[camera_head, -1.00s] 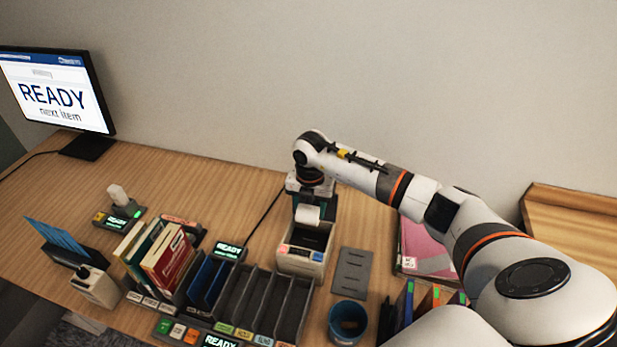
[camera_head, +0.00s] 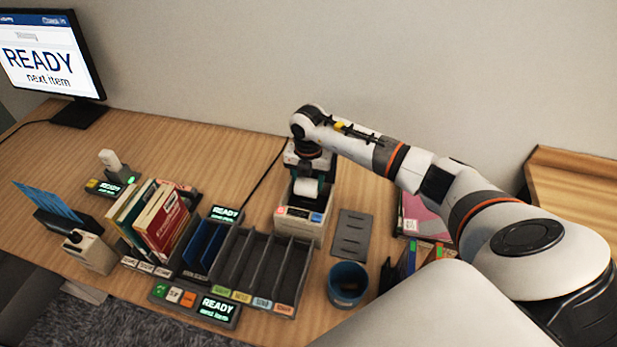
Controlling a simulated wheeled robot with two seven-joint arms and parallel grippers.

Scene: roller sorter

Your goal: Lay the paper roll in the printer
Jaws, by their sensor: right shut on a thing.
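The white paper roll (camera_head: 308,187) is in my right gripper (camera_head: 309,181), which points down from the arm coming in from the right. The gripper is shut on the roll. The gripper's fingertips are partly hidden by the roll. My left gripper is not in view.
A divided dark tray (camera_head: 287,306) stands in front of the printer. A slotted grey plate (camera_head: 351,235) lies right of it, with a blue cup (camera_head: 347,283) nearer. Books (camera_head: 158,222) stand to the left. A monitor (camera_head: 45,60) reading READY is at the far left.

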